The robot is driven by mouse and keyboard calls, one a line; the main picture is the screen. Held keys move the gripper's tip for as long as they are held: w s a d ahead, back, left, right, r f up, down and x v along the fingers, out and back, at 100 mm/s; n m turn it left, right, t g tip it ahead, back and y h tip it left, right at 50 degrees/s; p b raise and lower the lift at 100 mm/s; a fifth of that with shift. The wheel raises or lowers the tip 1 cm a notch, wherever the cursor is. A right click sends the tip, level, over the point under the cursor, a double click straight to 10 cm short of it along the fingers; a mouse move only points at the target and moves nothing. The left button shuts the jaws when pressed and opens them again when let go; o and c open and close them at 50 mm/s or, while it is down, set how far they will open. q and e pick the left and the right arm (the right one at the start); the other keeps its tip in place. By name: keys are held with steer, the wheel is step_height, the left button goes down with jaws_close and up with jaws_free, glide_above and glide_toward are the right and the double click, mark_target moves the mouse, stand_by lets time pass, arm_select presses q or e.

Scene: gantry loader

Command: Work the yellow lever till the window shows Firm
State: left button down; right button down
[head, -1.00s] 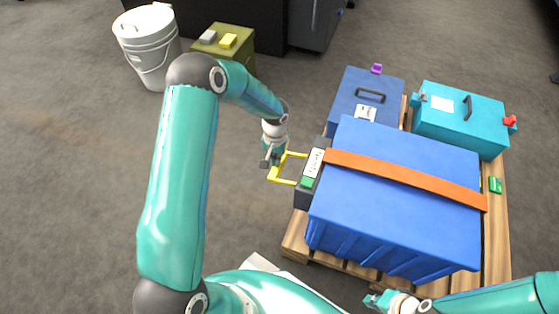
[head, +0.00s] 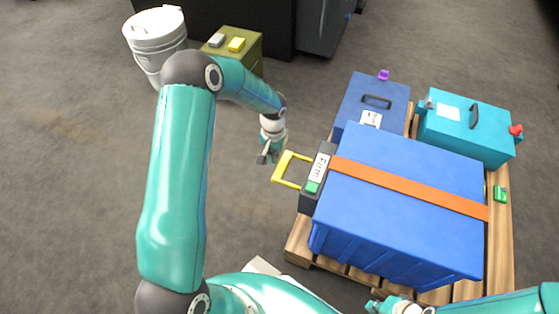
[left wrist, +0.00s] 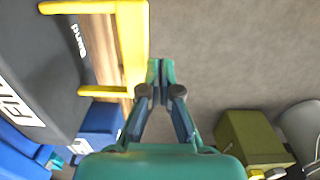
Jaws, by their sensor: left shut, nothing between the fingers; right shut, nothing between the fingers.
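The yellow lever (head: 283,170) is a U-shaped handle on the left side of a dark ratchet box (head: 309,198). The white window (head: 319,167) on that box reads Firm. In the left wrist view the lever (left wrist: 134,45) is just left of my fingers, and the window (left wrist: 15,105) is partly cut off at the left edge. My left gripper (head: 264,157) is shut and empty, just left of the lever with a small gap in the head view. My right gripper (head: 376,306) is shut and empty at the bottom, in front of the large blue crate.
An orange strap (head: 410,188) crosses the large blue crate (head: 400,225) on a wooden pallet (head: 297,243). A smaller blue case (head: 362,92) and a teal case (head: 465,140) stand behind. An olive box (head: 246,58) and white bucket (head: 155,45) are at the back left.

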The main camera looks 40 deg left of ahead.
arm_select(q)
steer(key=a+r+p, duration=0.2)
steer(key=a+r, duration=0.1)
steer(key=r, duration=0.5)
steer(key=shift+s+a, duration=0.2)
steer(key=shift+s, duration=0.2)
stand_by(1.2)
steer(key=shift+f, duration=0.1)
